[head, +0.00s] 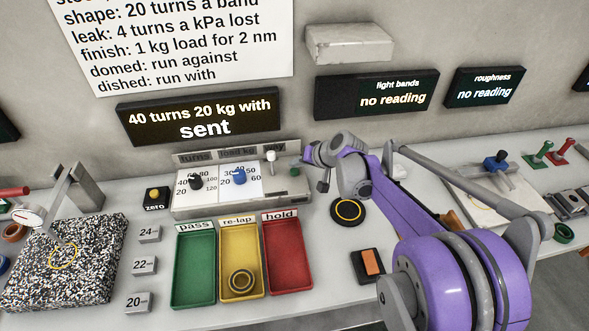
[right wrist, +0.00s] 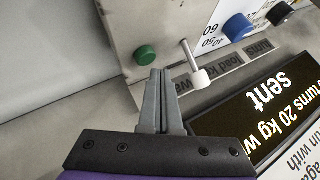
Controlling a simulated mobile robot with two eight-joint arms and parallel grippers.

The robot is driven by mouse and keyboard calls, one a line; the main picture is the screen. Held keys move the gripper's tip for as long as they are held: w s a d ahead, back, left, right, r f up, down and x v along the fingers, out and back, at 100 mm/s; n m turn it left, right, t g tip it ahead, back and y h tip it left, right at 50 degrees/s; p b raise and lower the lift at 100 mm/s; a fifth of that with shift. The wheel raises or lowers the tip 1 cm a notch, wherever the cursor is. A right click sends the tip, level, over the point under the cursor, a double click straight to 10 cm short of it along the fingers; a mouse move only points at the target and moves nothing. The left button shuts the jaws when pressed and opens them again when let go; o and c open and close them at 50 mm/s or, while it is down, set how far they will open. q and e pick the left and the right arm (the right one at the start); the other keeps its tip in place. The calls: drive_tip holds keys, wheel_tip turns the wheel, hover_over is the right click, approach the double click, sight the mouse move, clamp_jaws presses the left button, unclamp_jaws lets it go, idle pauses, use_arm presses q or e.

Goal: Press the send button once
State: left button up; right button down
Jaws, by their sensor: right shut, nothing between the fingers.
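The control box (head: 240,203) stands against the wall with a black knob, a blue knob (head: 239,178) and a white-tipped lever (head: 271,157). A green button (right wrist: 146,55) on the box, unlabelled in view, shows in the right wrist view. The display (head: 200,118) above the box reads "40 turns 20 kg with sent". My right gripper (right wrist: 158,75) is shut and empty. Its fingertips appear just short of the green button, with a small gap in the picture; contact cannot be told. In the head view my right wrist is at the box's right end. My left gripper is not in view.
Green, yellow and red trays (head: 287,282) stand in front of the box; the yellow one holds a ring (head: 241,282). A black switch with an orange rocker (head: 371,262) and a round black pad (head: 347,212) lie to the right. A speckled plate (head: 40,285) is at left.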

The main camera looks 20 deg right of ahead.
sight(297, 173)
drive_tip(key=shift+r+p, duration=1.85)
drive_tip(key=shift+r, duration=0.7)
drive_tip(key=shift+s+a, duration=0.1)
drive_tip(key=s+a+f+n+g+h+p, duration=0.1)
drive_tip(key=s+a, duration=0.2)
drive_tip(key=s, duration=0.7)
drive_tip(key=s+a+f+n+g+h+p, duration=0.1)
drive_tip(key=s+a+n, duration=0.1)
drive_tip(key=s, duration=0.8)
drive_tip(key=s+a+f+n+g+h+p, duration=0.1)
drive_tip(key=s+a, duration=0.3)
drive_tip(key=s, duration=0.7)
drive_tip(key=shift+a+n, duration=0.35)
drive_tip(key=shift+n, duration=0.05)
